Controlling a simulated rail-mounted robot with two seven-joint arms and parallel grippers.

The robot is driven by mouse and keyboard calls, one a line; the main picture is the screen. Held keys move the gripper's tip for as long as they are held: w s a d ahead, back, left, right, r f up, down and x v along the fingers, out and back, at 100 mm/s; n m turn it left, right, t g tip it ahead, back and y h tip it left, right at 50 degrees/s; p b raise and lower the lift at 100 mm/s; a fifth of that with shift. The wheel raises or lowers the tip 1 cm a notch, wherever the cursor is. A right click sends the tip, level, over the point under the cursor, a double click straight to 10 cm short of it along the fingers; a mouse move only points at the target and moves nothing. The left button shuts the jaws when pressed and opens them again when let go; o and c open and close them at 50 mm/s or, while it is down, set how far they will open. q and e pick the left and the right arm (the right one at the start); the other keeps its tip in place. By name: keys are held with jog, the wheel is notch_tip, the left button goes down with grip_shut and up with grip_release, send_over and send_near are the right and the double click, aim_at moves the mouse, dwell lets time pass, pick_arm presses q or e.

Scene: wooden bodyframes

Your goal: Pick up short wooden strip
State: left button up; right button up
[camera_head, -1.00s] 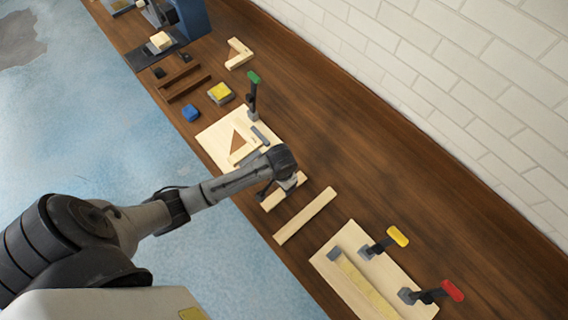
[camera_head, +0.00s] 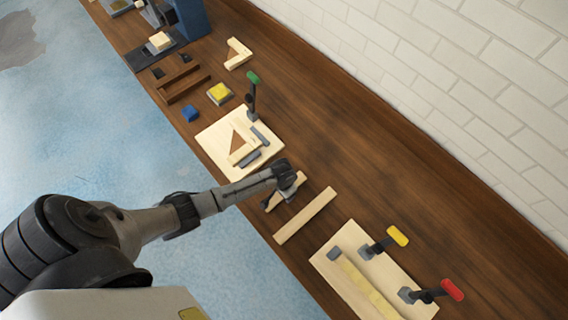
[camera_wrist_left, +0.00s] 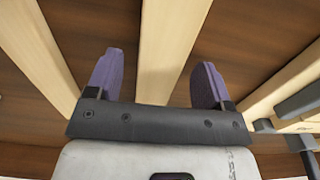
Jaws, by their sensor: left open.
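The short wooden strip (camera_head: 297,183) lies on the bench, between the triangle board and a longer strip. My left gripper (camera_head: 282,194) is low over it and partly hides it in the head view. In the left wrist view the short strip (camera_wrist_left: 168,48) runs between the two purple fingers of my left gripper (camera_wrist_left: 158,82). The fingers are open, one on each side, with a gap to the strip on both sides. I cannot tell how far the fingertips are above the bench. My right gripper is not in view.
The longer strip (camera_head: 306,215) lies close beside, also in the left wrist view (camera_wrist_left: 43,50). The triangle board (camera_head: 215,140) with a green-handled clamp (camera_head: 252,90) is on the other side. A board (camera_head: 348,238) with yellow- and red-handled clamps stands nearer. The wall-side bench is clear.

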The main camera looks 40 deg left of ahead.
pick_arm(q)
jog(key=shift+f, duration=0.1)
jog(key=shift+c, duration=0.4)
jog(key=c, duration=0.9)
jog(key=shift+c, duration=0.3)
